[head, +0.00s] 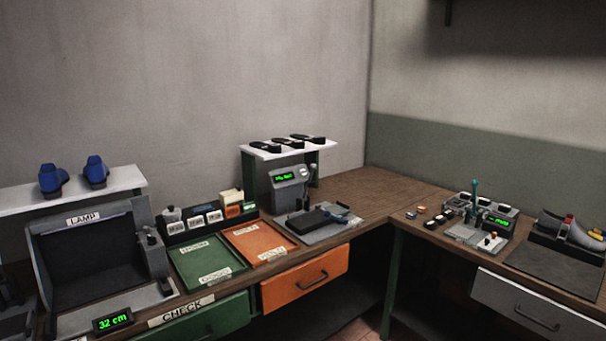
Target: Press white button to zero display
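Three green-lit displays show. One is on a grey upright device (289,177) at the back centre; its digits are too small to read. One is on a small grey press-like device (497,220) on the right bench, also unreadable. Small pale knobs or caps show by the back and right devices, but I cannot tell which, if any, is the white button. My gripper is not in view.
A lamp booth (85,245) stands at the left. A green tray (206,262) and an orange tray (260,244) lie beside it. Blue shoe-like pieces (96,171) sit on a white shelf. A shoe holder (566,232) stands far right. The bench corner (385,187) is clear.

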